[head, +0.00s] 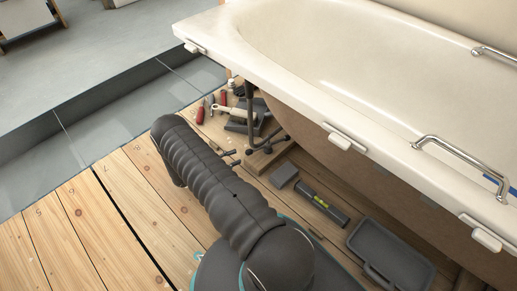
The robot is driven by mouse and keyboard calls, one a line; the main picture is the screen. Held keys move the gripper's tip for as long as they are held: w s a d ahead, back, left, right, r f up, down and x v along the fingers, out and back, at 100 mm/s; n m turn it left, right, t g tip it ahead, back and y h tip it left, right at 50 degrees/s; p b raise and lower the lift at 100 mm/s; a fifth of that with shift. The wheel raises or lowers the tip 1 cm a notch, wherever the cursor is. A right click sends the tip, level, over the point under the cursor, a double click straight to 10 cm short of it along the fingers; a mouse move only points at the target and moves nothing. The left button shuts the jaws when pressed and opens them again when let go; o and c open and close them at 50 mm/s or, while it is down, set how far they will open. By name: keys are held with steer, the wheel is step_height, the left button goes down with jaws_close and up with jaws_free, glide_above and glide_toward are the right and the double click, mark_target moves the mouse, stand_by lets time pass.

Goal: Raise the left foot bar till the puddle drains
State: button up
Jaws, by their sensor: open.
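The cream bathtub (300,85) fills the upper right, its near rim running diagonally. Under its left end, a dark upright pipe (250,105) stands above the wooden boards. A dark bar with knobbed ends (268,142), likely the left foot bar, lies low by a wooden block, partly hidden in shadow. I cannot make out a puddle in the tub. My dark sleeved arm crosses the middle and bends down at the left. My gripper is not visible; my arm may hide it.
Hand tools (222,105) lie beside the pipe. A grey block (284,175), a spirit level (320,205) and a dark case (390,255) lie on the boards along the tub. White clips (340,141) and chrome handles (455,160) are on the rim. The left boards are clear.

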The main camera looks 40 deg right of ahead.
mark_target(253, 151)
steer(key=x, duration=1.2)
steer(key=shift+a, duration=0.1)
jaws_close()
